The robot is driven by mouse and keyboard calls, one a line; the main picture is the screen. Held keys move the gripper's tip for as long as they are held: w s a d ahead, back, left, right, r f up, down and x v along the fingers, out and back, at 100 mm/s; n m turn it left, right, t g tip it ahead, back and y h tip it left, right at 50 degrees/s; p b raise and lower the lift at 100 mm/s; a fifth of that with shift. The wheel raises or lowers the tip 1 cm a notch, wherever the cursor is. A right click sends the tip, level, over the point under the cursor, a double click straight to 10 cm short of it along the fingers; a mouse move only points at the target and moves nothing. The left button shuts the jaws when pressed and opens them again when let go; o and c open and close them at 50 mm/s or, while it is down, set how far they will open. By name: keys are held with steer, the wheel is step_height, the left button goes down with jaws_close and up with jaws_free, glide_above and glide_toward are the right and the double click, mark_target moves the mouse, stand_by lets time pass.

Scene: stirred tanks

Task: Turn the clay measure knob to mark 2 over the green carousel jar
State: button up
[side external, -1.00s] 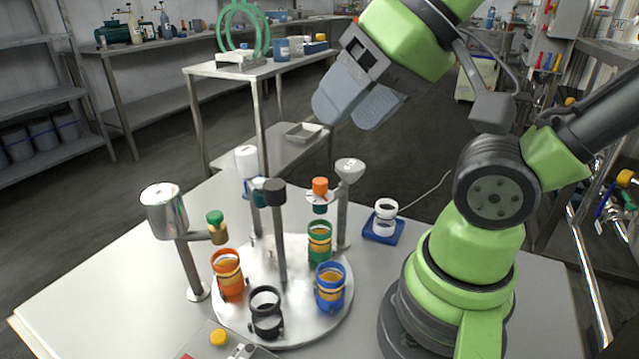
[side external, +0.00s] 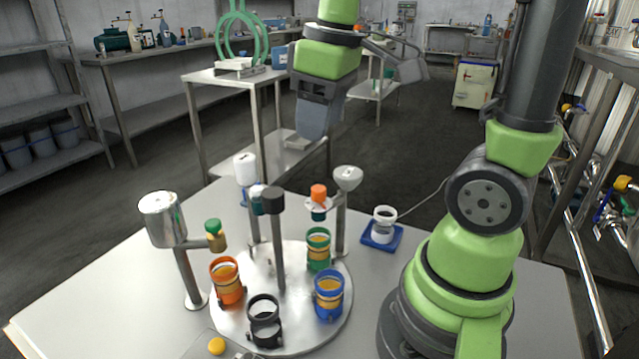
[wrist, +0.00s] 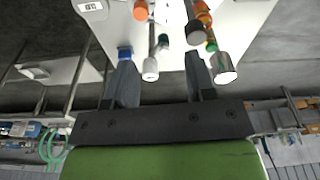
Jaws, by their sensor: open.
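The orange clay measure knob (side external: 318,191) sits on a pale dial at the grey funnel's post (side external: 341,220). Its mark is too small to read. The green jar (side external: 319,248) stands upright on the round carousel (side external: 250,336), below this knob. My gripper (side external: 315,132) is open and empty, pointing down, well above and behind the knob. In the wrist view my open fingers (wrist: 161,62) are apart, and the orange knob (wrist: 140,10) shows near the top edge. No contact with the knob is visible.
Orange (side external: 228,280), blue (side external: 328,293) and black (side external: 264,318) jars share the carousel. A metal tank (side external: 160,218), a white vessel (side external: 245,168) and a dark-topped central post (side external: 274,200) rise nearby. A white cup (side external: 384,222) on a blue pad stands right. The table's front left is clear.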

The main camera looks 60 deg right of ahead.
mark_target(320, 189)
steer(key=d+f, duration=0.1)
steer(key=f, duration=0.3)
steer(key=w+d+f+n+g, duration=0.1)
steer(key=f, duration=0.3)
steer(key=f+g, duration=0.1)
steer(key=f, duration=0.3)
steer(key=shift+w+d+f+n, duration=0.15)
steer(key=shift+w+d+n, duration=0.15)
steer(key=shift+d+n, duration=0.1)
steer(key=c, duration=0.9)
